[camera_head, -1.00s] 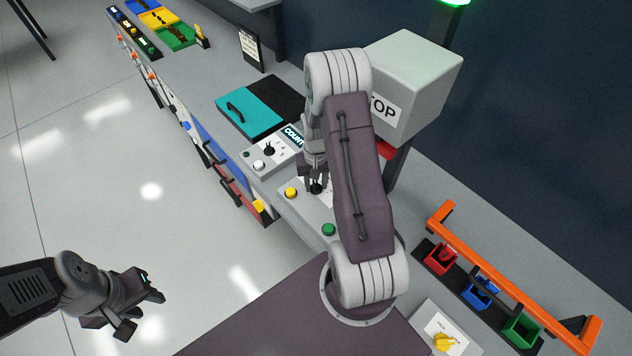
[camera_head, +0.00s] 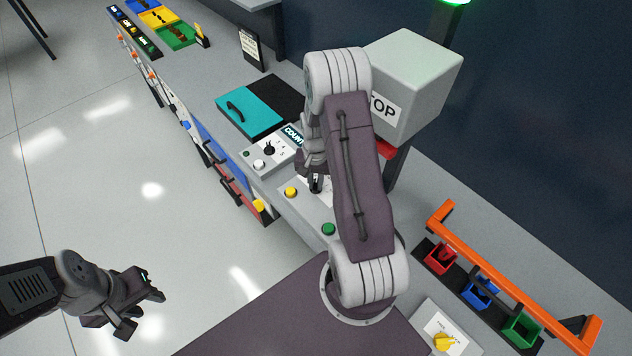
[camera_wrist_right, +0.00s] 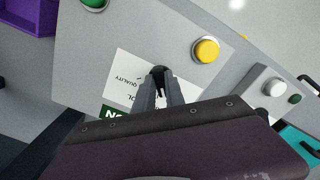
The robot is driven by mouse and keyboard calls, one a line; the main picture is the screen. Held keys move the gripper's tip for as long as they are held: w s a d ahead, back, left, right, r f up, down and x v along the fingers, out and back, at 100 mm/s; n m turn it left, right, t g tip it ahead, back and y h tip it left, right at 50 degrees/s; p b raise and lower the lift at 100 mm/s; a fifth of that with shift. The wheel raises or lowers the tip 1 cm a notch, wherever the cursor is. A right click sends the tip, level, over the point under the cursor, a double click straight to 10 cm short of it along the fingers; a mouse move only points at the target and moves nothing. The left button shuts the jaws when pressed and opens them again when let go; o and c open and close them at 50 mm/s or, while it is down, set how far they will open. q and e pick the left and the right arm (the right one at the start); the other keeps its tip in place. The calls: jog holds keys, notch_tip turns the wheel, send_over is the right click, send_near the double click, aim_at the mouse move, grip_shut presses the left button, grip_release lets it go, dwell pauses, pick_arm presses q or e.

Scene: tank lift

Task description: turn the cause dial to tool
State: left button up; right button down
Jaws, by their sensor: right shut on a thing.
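The cause dial (camera_wrist_right: 157,71) is a small black knob on a white label in the right wrist view. "QUALITY" and a word ending in "OL" show on the label; the rest is covered. In the head view the dial (camera_head: 316,190) sits on the grey panel, partly hidden by my right gripper. My right gripper (camera_head: 316,178) is shut on the dial from above; its fingers (camera_wrist_right: 163,90) meet the knob in the wrist view. Which way the dial points is hard to tell. My left gripper (camera_head: 142,306) is open and empty, over the floor at lower left.
A yellow button (camera_head: 291,192) and a green button (camera_head: 328,229) flank the dial. A counter box (camera_head: 268,155) and a teal-lidded case (camera_head: 250,108) stand beyond. A grey STOP box (camera_head: 415,85) rises behind my right arm. An orange rail (camera_head: 510,275) and coloured bins are at right.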

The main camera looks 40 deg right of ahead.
jog(key=m, duration=0.6)
jog(key=shift+w, duration=0.2)
jog(key=m, duration=0.5)
jog(key=shift+w+m, duration=0.1)
jog(key=shift+m, duration=0.2)
dwell(0.3)
jog(key=c, duration=1.4)
grip_release()
jog(key=shift+a, duration=0.1)
jog(key=shift+r, duration=0.15)
notch_tip(320, 180, up, 9)
jog(key=b, duration=0.1)
